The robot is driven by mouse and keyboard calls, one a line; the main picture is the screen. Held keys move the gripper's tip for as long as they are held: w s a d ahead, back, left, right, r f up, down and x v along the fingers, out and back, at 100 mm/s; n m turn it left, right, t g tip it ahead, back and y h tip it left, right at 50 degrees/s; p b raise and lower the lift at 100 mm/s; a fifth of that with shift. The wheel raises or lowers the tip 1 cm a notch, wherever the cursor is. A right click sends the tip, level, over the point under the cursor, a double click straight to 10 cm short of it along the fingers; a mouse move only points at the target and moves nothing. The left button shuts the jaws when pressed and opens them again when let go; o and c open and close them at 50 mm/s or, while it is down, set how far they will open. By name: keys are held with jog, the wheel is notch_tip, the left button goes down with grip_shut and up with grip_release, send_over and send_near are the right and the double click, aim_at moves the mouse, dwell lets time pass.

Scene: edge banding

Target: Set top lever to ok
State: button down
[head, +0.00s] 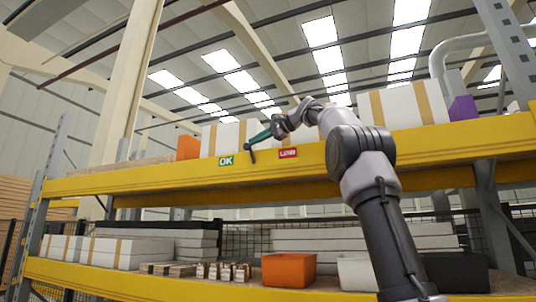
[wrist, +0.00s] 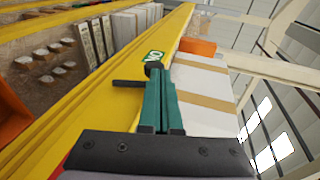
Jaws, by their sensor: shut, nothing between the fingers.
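The green OK label (head: 226,161) and the red LOW label (head: 288,153) sit on the front of the upper yellow beam. A small dark lever (head: 252,156) shows between them, nearer OK, pointing roughly downward. My gripper (head: 247,147) is at the lever's upper end, with its teal fingers shut together and empty. In the wrist view, the fingertips (wrist: 154,72) are close to a dark rounded part, and the dark lever rod (wrist: 128,84) sticks out left of the fingers. The OK label (wrist: 153,57) is just beyond the tips. Whether the fingers touch the lever I cannot tell.
The upper beam (head: 120,180) runs across just behind the fingers. White boxes with tan bands (head: 400,105), an orange bin (head: 188,147) and a purple bin (head: 463,108) stand on the upper shelf. The lower shelf holds an orange bin (head: 289,270) and small parts.

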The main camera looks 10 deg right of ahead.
jog(key=shift+w+a+r, duration=0.1)
jog(key=shift+w+a, duration=0.5)
jog(key=shift+a, duration=0.2)
jog(key=shift+w+a, duration=0.55)
jog(key=shift+a, duration=0.2)
